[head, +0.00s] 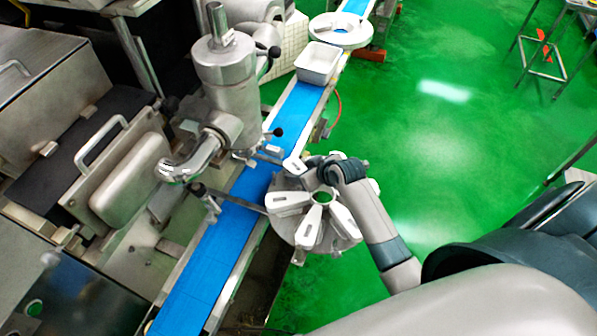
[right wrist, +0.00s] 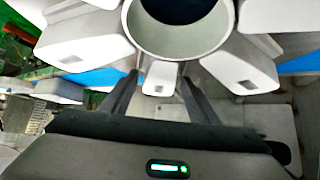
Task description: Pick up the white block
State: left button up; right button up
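Several white blocks sit like spokes around a round grey carousel beside the blue conveyor. In the head view, one white block (head: 311,229) points toward the front and another white block (head: 292,199) points left. My right gripper (head: 314,163) is at the far side of the carousel, close to the blocks there. In the right wrist view, a white block (right wrist: 159,82) lies between the spread fingers of my right gripper (right wrist: 160,88), next to the round hub (right wrist: 180,45). Gaps show beside the block, so the gripper looks open around it. My left gripper is not in view.
The blue conveyor (head: 220,240) runs diagonally past the carousel. A white tray (head: 318,62) sits at its far part. A metal machine with an upright cylinder (head: 224,75) stands left of the belt. Green floor (head: 440,140) at the right is mostly clear.

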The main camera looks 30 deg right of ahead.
jog(key=c, duration=0.9)
jog(key=shift+r, duration=0.1)
jog(key=shift+r+b, duration=0.3)
jog(key=shift+r, duration=0.05)
notch_tip(320, 180, up, 3)
jog(key=shift+r+b, duration=0.1)
jog(key=shift+b, duration=0.7)
jog(key=shift+w+d+r+b, duration=0.9)
jog(key=shift+w+r, duration=0.25)
jog(key=shift+w, duration=0.55)
jog(key=shift+w+d+r+b, duration=0.85)
jog(key=shift+w+d+r, duration=0.25)
jog(key=shift+w, duration=0.6)
jog(key=shift+w+d+r+b, duration=0.9)
jog(key=shift+w+r, duration=0.3)
jog(key=shift+w, duration=0.5)
